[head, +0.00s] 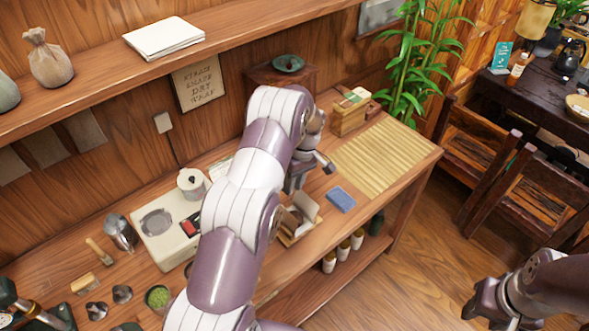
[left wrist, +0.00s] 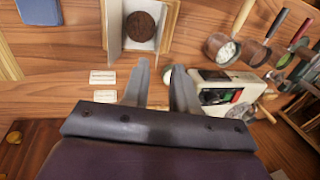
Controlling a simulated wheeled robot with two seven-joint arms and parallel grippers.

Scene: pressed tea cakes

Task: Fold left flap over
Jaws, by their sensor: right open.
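The small open box (head: 300,238) stands on the wooden counter, partly hidden by my left arm in the head view. A pale flap (head: 306,205) stands up from it. In the left wrist view a dark round tea cake (left wrist: 140,26) lies in the box, with a pale flap (left wrist: 115,25) at its left side. My left gripper (head: 309,176) is above the counter behind the box. Its fingers (left wrist: 160,72) are apart with nothing between them, and they appear short of the box. My right gripper (head: 484,306) is open and empty, off the counter at lower right.
A blue cloth (head: 341,199) and a bamboo mat (head: 385,158) lie right of the box. A pale scale-like device (head: 165,228) stands to the left, with tools and cups beyond. Two white labels (left wrist: 104,86) lie near the box. Jars (head: 343,249) stand on the lower shelf.

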